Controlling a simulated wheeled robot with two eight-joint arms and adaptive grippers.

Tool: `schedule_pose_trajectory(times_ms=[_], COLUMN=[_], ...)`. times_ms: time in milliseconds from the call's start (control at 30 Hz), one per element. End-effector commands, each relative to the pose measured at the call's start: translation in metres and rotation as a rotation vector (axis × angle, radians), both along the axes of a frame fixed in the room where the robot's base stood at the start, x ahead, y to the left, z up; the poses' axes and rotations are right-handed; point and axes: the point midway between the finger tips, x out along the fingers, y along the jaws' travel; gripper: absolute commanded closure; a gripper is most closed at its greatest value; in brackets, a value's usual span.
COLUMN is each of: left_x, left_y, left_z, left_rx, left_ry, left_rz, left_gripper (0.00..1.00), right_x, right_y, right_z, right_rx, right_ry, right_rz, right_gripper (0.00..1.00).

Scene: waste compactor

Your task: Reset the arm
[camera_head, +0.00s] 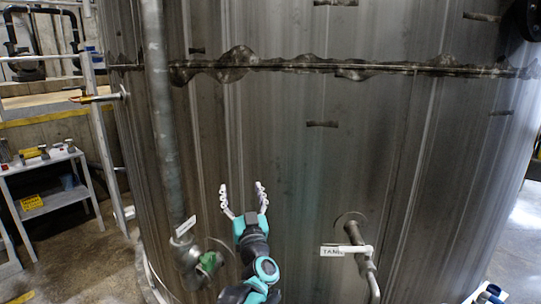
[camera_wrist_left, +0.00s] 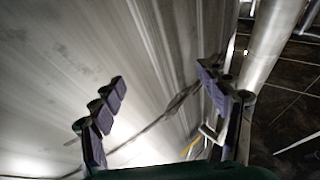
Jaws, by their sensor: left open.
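My left gripper (camera_head: 243,200) is in the lower middle of the head view, fingers pointing up in front of the large metal tank (camera_head: 290,130). Its two fingers are spread apart with nothing between them. In the left wrist view the open fingers (camera_wrist_left: 160,108) stand apart, with the tank wall (camera_wrist_left: 120,60) behind them. I cannot tell how far the fingertips are from the wall. My right gripper is not in view.
A vertical pipe (camera_head: 160,110) runs down the tank's left side to a green-handled valve (camera_head: 208,262). A labelled pipe fitting (camera_head: 352,248) sticks out right of my gripper. A grey shelf cart (camera_head: 52,190) and a railing (camera_head: 98,130) stand at left.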

Motion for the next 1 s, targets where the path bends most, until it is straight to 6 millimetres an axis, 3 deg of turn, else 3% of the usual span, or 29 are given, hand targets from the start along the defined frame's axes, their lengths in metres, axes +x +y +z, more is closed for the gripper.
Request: schedule_pose_trajectory(times_ms=[33, 133, 267, 467, 600, 700, 833, 1000], left_x=[-0.012, -0.038, -0.086, -0.188, -0.262, -0.305, -0.342, -0.356], left_y=[-0.001, -0.011, -0.014, 0.013, 0.047, 0.068, 0.087, 0.095], left_z=[0.009, 0.007, -0.026, -0.125, -0.194, -0.229, -0.256, -0.266], left_rx=[0.013, 0.032, 0.032, -0.034, -0.112, -0.167, -0.214, -0.235], left_ry=[0.025, 0.122, 0.325, 0.749, 1.014, 1.152, 1.258, 1.297], left_rz=[-0.083, -0.254, -0.415, -0.479, -0.402, -0.324, -0.243, -0.209], left_gripper=[0.24, 0.24, 0.24, 0.24, 0.24, 0.24, 0.24, 0.24], right_x=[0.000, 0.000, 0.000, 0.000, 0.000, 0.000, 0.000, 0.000], right_y=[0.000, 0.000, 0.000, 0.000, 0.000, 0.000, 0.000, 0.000], right_z=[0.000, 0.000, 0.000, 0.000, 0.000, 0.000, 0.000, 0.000], right_rx=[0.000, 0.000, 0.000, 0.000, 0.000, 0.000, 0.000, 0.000], right_ry=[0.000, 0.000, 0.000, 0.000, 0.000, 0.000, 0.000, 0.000], right_rz=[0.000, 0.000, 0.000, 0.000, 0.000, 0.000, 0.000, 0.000], right_gripper=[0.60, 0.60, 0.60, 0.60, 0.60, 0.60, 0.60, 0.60])
